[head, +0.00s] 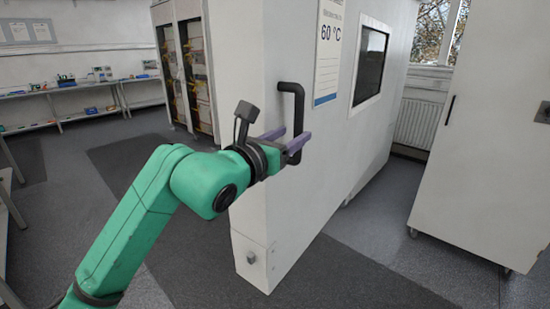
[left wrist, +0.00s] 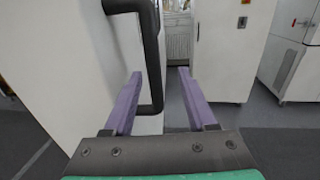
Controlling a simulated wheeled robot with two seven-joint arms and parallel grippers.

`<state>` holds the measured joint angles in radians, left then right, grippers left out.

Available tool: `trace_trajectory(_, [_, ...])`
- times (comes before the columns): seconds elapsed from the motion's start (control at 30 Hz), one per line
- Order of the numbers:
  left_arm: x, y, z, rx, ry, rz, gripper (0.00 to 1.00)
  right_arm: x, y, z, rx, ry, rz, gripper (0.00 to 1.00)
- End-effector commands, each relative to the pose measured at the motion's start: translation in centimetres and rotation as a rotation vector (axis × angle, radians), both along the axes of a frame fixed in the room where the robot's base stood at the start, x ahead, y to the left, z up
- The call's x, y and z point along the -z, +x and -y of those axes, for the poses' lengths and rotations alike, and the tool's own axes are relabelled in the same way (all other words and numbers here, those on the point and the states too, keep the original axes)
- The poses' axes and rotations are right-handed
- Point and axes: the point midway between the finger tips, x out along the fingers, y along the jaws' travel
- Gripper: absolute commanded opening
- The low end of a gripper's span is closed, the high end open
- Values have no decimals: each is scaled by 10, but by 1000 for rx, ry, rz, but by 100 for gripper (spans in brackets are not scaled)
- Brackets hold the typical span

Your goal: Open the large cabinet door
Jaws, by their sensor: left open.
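The large cabinet door (head: 290,200) is a tall white panel with a thick left edge; I cannot tell whether it stands ajar. Its black bar handle (head: 297,110) is upright, bent at both ends, and also fills the upper middle of the left wrist view (left wrist: 153,60). My left gripper (head: 289,139) is open at the handle's lower part. In the left wrist view its purple fingers (left wrist: 162,85) are spread, with the handle bar between them, nearer the left finger. I cannot tell whether they touch. My right gripper is not in view.
A 60 °C sign (head: 328,50) and a dark window (head: 370,65) are on the white cabinet front. Another white cabinet on casters (head: 480,150) stands to the right. A rack (head: 187,70) and wall shelves (head: 80,88) are behind on the left. Grey floor (head: 200,255) lies open in front.

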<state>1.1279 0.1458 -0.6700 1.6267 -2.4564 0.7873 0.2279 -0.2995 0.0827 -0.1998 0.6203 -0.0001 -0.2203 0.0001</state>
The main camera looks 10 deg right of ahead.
Motion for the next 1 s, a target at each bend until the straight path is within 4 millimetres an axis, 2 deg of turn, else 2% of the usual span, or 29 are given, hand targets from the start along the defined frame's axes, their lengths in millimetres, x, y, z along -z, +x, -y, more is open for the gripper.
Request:
trace_trajectory(0.03, [7,-8,-10,-1,-2,4,57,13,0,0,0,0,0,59])
trace_trajectory(0.1, [6,-20,-21,-1,0,4,57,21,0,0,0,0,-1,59])
trace_trajectory(0.3, [1,-39,-40,1,-1,2,57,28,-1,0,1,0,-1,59])
trace_trajectory(0.63, [0,-45,-38,25,-23,-6,57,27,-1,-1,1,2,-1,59])
trace_trajectory(0.67, [0,-50,-36,55,-53,-14,57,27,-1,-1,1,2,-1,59])
trace_trajectory(0.77, [-11,-87,-30,244,-293,-75,57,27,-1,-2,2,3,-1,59])
trace_trajectory(0.83, [-35,-113,-54,390,-617,-150,57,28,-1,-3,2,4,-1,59])
trace_trajectory(0.87, [-47,-118,-75,434,-788,-191,57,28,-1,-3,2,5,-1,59])
trace_trajectory(0.9, [-57,-115,-112,458,-1025,-245,57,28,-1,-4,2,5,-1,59])
trace_trajectory(0.93, [-60,-109,-140,455,-1183,-281,57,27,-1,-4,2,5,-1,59])
trace_trajectory(1.0, [-49,-87,-202,399,-1501,-360,57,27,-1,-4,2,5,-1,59])
